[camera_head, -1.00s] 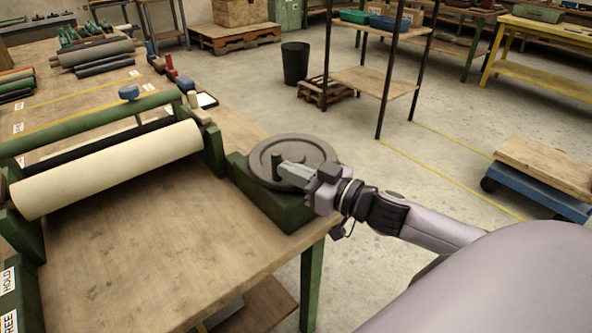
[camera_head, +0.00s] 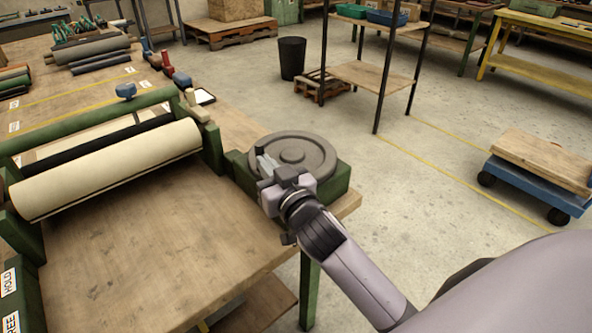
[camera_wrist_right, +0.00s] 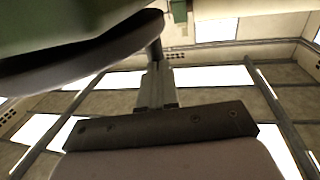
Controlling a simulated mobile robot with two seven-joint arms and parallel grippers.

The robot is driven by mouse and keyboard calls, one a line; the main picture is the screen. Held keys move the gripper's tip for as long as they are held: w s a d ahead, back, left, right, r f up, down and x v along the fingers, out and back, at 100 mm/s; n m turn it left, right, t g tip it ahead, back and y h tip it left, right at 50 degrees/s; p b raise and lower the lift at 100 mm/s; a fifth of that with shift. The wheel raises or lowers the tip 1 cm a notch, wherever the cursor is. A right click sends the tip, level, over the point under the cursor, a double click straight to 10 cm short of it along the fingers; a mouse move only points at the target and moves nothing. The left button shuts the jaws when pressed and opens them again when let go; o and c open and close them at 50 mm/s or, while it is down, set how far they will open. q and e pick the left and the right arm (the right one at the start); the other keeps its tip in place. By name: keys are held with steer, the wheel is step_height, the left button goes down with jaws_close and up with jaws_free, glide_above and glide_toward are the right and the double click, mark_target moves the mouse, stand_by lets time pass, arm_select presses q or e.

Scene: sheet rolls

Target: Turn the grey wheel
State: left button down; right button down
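The grey wheel (camera_head: 305,157) lies flat on a green block (camera_head: 335,182) at the table's near right corner. My right gripper (camera_head: 265,166) is at the wheel's left front rim, its fingers closed around the wheel's upright handle, which they mostly hide. In the right wrist view, the gripper fingers (camera_wrist_right: 156,88) meet the dark handle (camera_wrist_right: 154,51) under the wheel's rim (camera_wrist_right: 95,55). My left gripper is not in view.
A cream roll (camera_head: 110,170) lies in a green frame (camera_head: 212,148) left of the wheel. A dark line runs along its lower side. The wooden tabletop (camera_head: 150,245) in front is bare. A shelf rack (camera_head: 370,75) and a blue cart (camera_head: 530,187) stand on the floor.

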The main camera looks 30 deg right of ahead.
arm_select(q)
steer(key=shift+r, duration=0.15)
arm_select(e)
steer(key=shift+w+a, duration=0.35)
steer(key=shift+w, duration=0.4)
steer(key=shift+w+a, duration=0.35)
steer(key=shift+w, duration=0.5)
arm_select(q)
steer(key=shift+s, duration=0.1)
